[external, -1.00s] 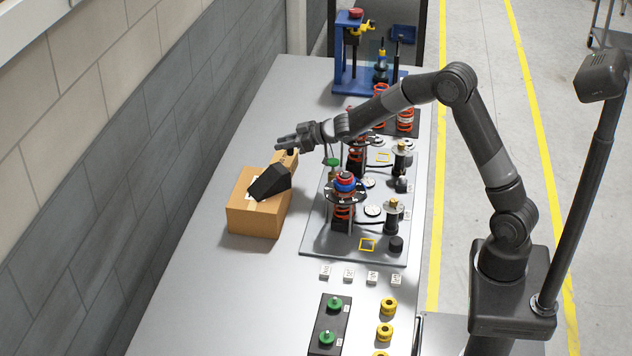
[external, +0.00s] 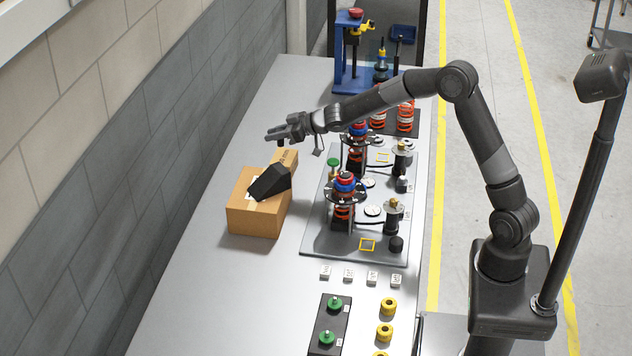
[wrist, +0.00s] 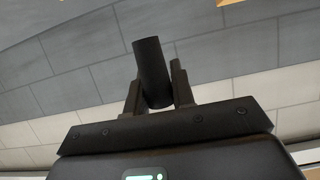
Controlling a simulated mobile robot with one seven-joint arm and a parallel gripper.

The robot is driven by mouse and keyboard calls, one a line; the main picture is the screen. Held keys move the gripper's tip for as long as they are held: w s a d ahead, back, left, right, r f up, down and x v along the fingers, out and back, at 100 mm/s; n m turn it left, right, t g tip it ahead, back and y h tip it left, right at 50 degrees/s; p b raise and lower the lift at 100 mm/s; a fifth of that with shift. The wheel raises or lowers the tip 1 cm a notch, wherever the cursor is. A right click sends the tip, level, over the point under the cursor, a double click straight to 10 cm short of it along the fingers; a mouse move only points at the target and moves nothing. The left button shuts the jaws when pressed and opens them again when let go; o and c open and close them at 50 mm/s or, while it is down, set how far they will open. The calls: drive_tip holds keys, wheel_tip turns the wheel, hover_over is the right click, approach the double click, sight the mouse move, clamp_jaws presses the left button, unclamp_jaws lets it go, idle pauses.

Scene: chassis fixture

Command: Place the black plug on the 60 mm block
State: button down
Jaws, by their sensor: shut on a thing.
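My gripper (external: 272,137) is shut on a black cylinder, the black plug (wrist: 152,72). In the wrist view the plug sits between the two fingers, slightly tilted. In the external view the plug's end (external: 281,143) shows below the fingers. The gripper is in the air above and behind a cardboard box, left of the grey fixture plate. Several small whitish labelled blocks (external: 348,274) stand in a row in front of the plate. Their labels are too small to read, so I cannot tell which one is the 60 mm block.
The cardboard box (external: 240,214) carries a black angular object (external: 269,182). The grey plate (external: 320,243) holds spring assemblies (external: 344,207) and a short black cylinder (external: 396,244). Yellow rings (external: 388,306) and a black strip with green knobs (external: 331,316) lie in front. The table's left front is bare.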

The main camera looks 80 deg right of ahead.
drive_tip(key=shift+f, duration=3.15)
drive_tip(key=shift+f, duration=0.1)
drive_tip(key=c, duration=1.2)
unclamp_jaws()
drive_tip(key=shift+c, duration=0.2)
